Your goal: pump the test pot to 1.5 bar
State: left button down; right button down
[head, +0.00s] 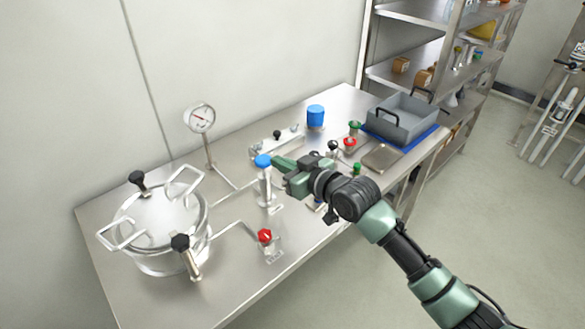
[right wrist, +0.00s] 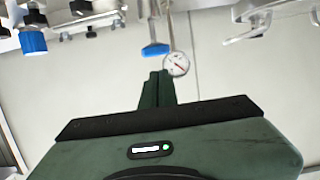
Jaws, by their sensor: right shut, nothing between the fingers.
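The steel test pot (head: 165,262) stands at the left of the bench, its lid on and black clamp knobs at its rim. A pipe links it to a red-handled valve (head: 265,236). The round gauge (head: 200,117) stands behind on a post; its needle shows, but the scale is too small to read. The hand pump (head: 265,187) is an upright metal cylinder with a blue handle (head: 263,161). My right gripper (head: 277,163) is shut and empty beside the blue handle. The right wrist view shows the handle (right wrist: 155,50) just beyond the fingertips (right wrist: 157,76); contact cannot be told.
A blue cylinder (head: 316,116), small green- and red-topped items (head: 350,143) and a grey bin (head: 402,120) on a blue mat stand farther right on the bench. A steel shelf (head: 410,72) stands behind.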

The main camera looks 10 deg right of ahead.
jog(key=v, duration=0.4)
jog(key=shift+s+d+r+b, duration=0.1)
jog(key=shift+s+r+b, duration=0.05)
jog(key=shift+b, duration=0.25)
